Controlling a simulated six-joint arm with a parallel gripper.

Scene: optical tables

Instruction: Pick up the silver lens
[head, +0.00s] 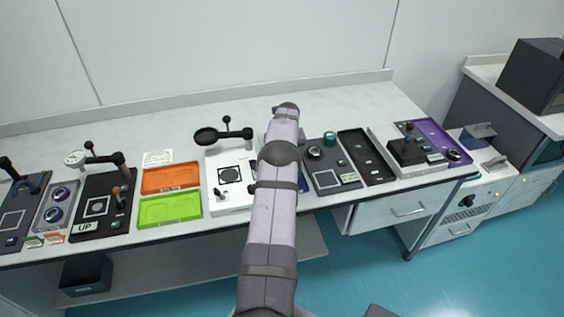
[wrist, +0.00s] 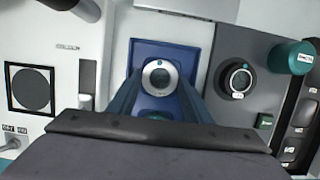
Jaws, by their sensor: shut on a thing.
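The silver lens (wrist: 160,77) shows in the wrist view as a round silver ring with a teal mark, between the two blue fingers of my gripper (wrist: 161,88). My gripper is shut on it. Below it is a blue tray (wrist: 178,48); I cannot tell whether the lens is clear of the tray. In the head view my arm hides the gripper and the lens, and only a sliver of the blue tray (head: 264,176) shows beside the arm.
A dark panel with a round dial-like ring (wrist: 238,79) and a teal knob (wrist: 291,57) stands to the right. A white plate with a black square target (wrist: 30,90) lies to the left. Orange (head: 171,177) and green (head: 170,210) trays lie further left on the bench.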

